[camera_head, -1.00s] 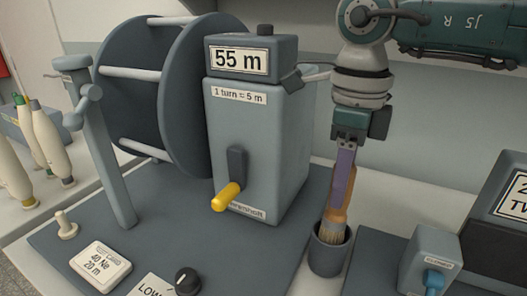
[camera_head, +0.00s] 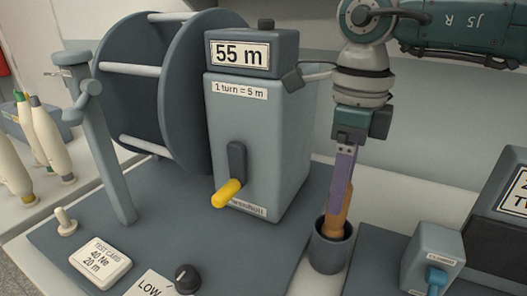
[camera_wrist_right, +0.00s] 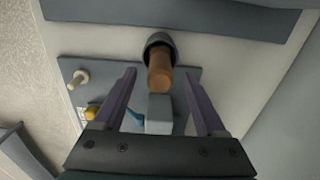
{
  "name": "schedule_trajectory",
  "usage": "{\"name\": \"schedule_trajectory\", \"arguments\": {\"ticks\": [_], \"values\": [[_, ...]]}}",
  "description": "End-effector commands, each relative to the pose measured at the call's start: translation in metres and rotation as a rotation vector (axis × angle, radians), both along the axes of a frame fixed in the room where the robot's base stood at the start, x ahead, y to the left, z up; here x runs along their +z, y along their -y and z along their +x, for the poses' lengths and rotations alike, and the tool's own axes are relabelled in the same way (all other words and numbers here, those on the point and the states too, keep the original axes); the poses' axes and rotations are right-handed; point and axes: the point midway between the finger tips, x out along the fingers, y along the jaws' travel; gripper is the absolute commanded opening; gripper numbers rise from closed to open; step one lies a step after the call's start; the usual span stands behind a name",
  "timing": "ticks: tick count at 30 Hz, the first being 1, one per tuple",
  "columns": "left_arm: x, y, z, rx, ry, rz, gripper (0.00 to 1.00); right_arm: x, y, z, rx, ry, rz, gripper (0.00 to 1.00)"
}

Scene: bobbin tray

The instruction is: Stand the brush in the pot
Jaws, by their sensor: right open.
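The brush (camera_head: 341,203) stands in the dark grey pot (camera_head: 328,252) with its orange-brown wooden handle up. Its bristles are hidden inside the pot. My right gripper (camera_head: 338,208) points down over the pot, its purple fingers beside the handle. In the right wrist view, the brush handle (camera_wrist_right: 160,82) rises from the pot (camera_wrist_right: 158,40) between the two open fingers, with a gap on each side. My left gripper is not in view.
Left of the pot stands a grey counter box (camera_head: 262,140) with a yellow-handled crank (camera_head: 226,193) and a large reel (camera_head: 180,95). A small grey box with a blue switch (camera_head: 432,262) is at right. Cone bobbins (camera_head: 45,140) stand far left.

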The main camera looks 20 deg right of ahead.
Motion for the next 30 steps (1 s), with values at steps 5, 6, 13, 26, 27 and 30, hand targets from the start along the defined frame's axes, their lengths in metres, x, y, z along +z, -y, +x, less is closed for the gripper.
{"name": "schedule_trajectory", "arguments": {"ticks": [5,6,13,26,27,30], "values": [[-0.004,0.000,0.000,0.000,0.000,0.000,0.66,0.020,0.000,0.002,0.000,0.007,0.001,0.74],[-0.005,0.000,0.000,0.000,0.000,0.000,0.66,0.028,0.000,0.001,0.001,0.006,0.000,0.74],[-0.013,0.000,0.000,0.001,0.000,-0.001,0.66,0.074,0.000,0.001,0.001,0.007,0.002,0.74],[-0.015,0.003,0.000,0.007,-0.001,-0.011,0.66,0.099,0.000,0.000,0.000,0.001,0.001,0.74],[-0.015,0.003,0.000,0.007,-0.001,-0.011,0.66,0.099,0.000,0.000,0.000,0.001,0.001,0.74],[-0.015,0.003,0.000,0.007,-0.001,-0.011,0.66,0.099,0.000,0.000,0.000,0.001,0.001,0.74]]}}
